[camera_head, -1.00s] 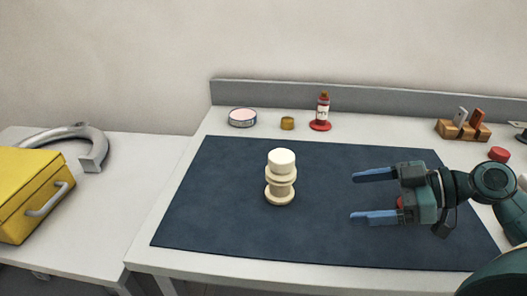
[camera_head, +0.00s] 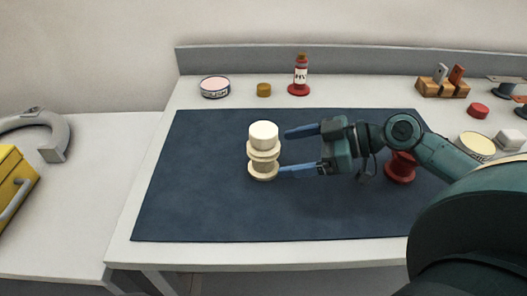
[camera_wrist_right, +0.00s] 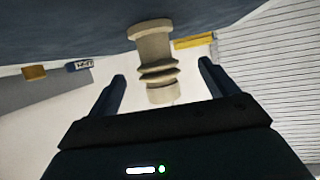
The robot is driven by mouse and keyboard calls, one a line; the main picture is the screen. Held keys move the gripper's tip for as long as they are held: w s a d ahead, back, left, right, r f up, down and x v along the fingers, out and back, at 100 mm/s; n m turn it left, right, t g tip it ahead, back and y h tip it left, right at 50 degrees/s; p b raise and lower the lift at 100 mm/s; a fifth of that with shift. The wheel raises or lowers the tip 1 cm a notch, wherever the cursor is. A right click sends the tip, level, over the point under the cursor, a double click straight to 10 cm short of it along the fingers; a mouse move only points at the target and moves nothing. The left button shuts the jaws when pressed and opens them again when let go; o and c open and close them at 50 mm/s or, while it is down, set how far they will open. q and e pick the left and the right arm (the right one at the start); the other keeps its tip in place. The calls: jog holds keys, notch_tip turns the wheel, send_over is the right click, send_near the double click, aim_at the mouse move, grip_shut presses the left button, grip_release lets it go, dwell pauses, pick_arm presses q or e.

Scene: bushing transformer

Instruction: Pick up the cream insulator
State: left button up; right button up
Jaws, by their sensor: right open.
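The cream insulator (camera_head: 263,152) stands upright on the dark blue mat (camera_head: 200,205), left of the mat's middle. It is a ribbed piece with a wide white-topped cap. My right gripper (camera_head: 284,151) is open and empty just to its right, with both blue fingers pointing left at it. In the right wrist view the insulator (camera_wrist_right: 156,62) shows ahead, in the gap between the two open fingertips (camera_wrist_right: 162,72). It looks beyond the fingertips there; whether a finger touches it I cannot tell. My left gripper is not in view.
A red spool-shaped part (camera_head: 400,168) stands behind my right forearm. A round tin (camera_head: 215,87), a brass cap (camera_head: 263,90) and a red bottle (camera_head: 300,76) stand along the back. A yellow case (camera_head: 14,190) is at far left. The mat's left and front are clear.

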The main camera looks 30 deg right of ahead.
aim_at(275, 152)
jog(key=shift+w+p+x, duration=0.25)
jog(key=shift+p+x, duration=0.25)
jog(key=shift+x, duration=1.75)
jog(key=shift+w+a+f, duration=0.2)
jog(key=shift+w, duration=0.05)
jog(key=shift+c, duration=0.2)
jog(key=c, duration=1.2)
jog(key=shift+c, duration=0.2)
jog(key=shift+r, duration=0.1)
